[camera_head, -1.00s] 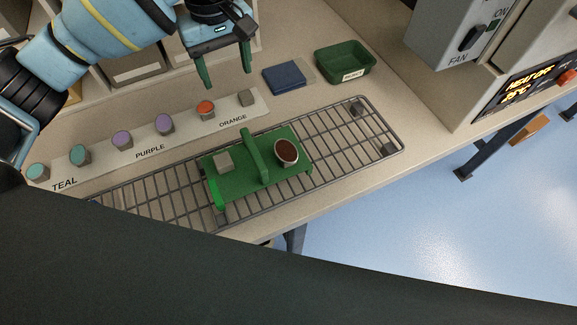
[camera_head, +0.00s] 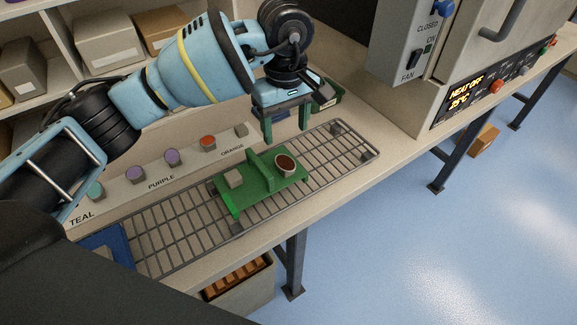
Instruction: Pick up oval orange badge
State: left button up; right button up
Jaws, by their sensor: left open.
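My left gripper (camera_head: 286,131) is open and empty. Its green fingers point down, just behind the green fixture (camera_head: 262,187) in the picture. The fixture lies on the wire rack and has an upright wall across its middle. On its right side is a pale round holder with a dark reddish-brown oval face (camera_head: 285,163); I cannot tell whether this is the orange badge. An orange-topped peg (camera_head: 208,142) stands on the label strip near the word ORANGE. My right gripper is not in view.
The wire rack (camera_head: 180,236) lies along the bench front. The label strip (camera_head: 190,166) behind it carries purple and teal pegs. A green tray (camera_head: 328,97) is partly hidden behind my gripper. The heater cabinet (camera_head: 440,75) stands at right. A blue object (camera_head: 108,243) lies front left.

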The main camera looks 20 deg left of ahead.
aim_at(285, 162)
pick_arm(q)
jog(key=shift+f, duration=1.35)
jog(key=shift+s+f+p, duration=0.15)
jog(key=shift+f+p, duration=0.05)
jog(key=shift+f, duration=1.1)
jog(key=shift+s+f+p, duration=0.1)
jog(key=shift+f+p, duration=0.1)
jog(key=shift+f, duration=1.1)
jog(key=shift+f, duration=0.25)
jog(key=c, duration=1)
